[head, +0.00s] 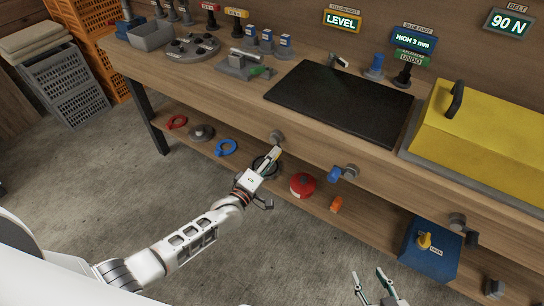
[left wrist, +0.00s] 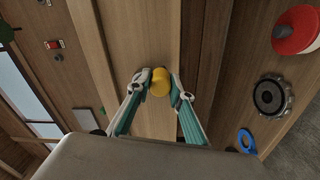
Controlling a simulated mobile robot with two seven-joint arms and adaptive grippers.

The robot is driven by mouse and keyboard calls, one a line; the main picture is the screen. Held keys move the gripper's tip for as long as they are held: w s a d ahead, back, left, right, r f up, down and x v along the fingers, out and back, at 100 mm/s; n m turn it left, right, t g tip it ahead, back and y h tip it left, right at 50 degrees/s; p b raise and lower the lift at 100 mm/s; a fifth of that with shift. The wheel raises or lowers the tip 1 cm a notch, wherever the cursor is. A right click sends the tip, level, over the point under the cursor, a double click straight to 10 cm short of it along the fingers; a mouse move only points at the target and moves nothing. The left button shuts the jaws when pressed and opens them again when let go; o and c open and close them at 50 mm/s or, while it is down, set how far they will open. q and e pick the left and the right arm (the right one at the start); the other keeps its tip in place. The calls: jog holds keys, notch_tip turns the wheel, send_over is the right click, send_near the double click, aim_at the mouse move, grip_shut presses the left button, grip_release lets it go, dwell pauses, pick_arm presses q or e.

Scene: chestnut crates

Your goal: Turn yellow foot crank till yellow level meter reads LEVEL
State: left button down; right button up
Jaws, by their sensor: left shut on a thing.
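The yellow level meter (head: 343,21) on the back wall reads LEVEL. The yellow foot crank's grey hub (head: 277,137) sits on the bench's front edge. My left gripper (head: 272,156) is at this crank. In the left wrist view its fingers (left wrist: 160,86) are shut on the crank's yellow knob (left wrist: 160,76). In the head view my gripper hides most of the knob. My right gripper (head: 375,285) is open and empty at the bottom, apart from the bench.
A crank with a blue knob (head: 335,174) is on the same edge to the right. The blue foot meter (head: 414,40) reads HIGH 3 mm; the belt meter (head: 509,25) reads 90 N. A lower shelf holds a red round thing (head: 302,185). The floor in front is clear.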

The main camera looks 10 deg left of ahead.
pick_arm(q)
jog(key=c, duration=1.8)
grip_release()
jog(key=v, duration=1.2)
jog(key=s+d+f+m+g, duration=0.3)
jog(key=s+f+m, duration=0.1)
jog(key=s+m, duration=0.45)
jog(key=s+a+f+m+g+y, duration=0.1)
jog(key=s+m, duration=0.1)
jog(key=s, duration=0.1)
jog(key=s+a+f+m+g+y, duration=0.1)
jog(key=s+a+m, duration=0.1)
jog(key=s, duration=0.2)
jog(key=s+a+f+m+g+y, duration=0.1)
jog(key=s+a+m, duration=0.1)
jog(key=s+m, duration=0.1)
jog(key=shift+s+a+f+g, duration=0.15)
jog(key=shift+s+g, duration=0.2)
jog(key=shift+g, duration=0.05)
